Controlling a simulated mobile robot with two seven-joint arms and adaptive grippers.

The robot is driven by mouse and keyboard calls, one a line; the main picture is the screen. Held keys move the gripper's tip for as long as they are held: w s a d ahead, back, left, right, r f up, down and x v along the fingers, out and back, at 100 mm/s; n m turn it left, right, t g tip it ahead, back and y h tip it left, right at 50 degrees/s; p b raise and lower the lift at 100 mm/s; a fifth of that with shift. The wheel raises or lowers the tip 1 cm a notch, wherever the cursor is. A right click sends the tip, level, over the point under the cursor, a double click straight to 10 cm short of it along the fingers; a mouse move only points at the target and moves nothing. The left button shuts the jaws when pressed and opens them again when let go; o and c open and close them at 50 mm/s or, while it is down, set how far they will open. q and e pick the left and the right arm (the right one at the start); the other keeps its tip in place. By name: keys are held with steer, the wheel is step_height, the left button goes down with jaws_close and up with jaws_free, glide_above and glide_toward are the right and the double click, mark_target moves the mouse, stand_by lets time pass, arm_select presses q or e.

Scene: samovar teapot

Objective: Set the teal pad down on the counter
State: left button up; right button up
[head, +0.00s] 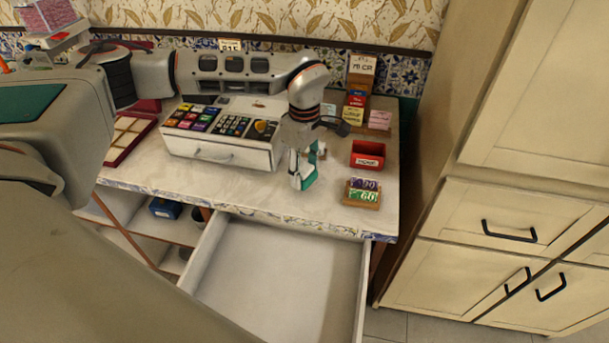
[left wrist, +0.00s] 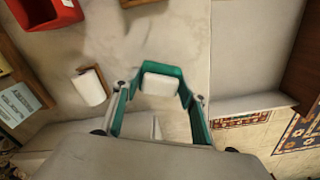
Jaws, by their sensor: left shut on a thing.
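My left gripper (head: 301,172) is low over the front part of the pale counter (head: 334,212), right of the white cash register (head: 222,153). It is shut on the teal pad, whose teal edge (left wrist: 162,69) shows between the fingertips in the left wrist view, next to a pale block-like face. The fingers also look teal there, so pad and fingers are hard to tell apart. In the head view the pad is largely hidden by the gripper. I cannot tell whether the pad touches the counter. My right gripper is not in view.
A red box (head: 367,155) and a small card holder (head: 362,193) stand right of the gripper. A wooden rack (head: 356,103) is behind. An open, empty-looking drawer (head: 275,275) juts out below the counter's front edge. Cream cabinets (head: 490,215) stand at the right.

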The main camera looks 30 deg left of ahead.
mark_target(304, 169)
arm_select(q)
steer(key=shift+f, duration=1.1)
steer(key=shift+f, duration=0.15)
steer(key=o, duration=1)
step_height(304, 169, up, 12)
steer(key=shift+r+b, duration=0.2)
steer(key=shift+b, duration=0.15)
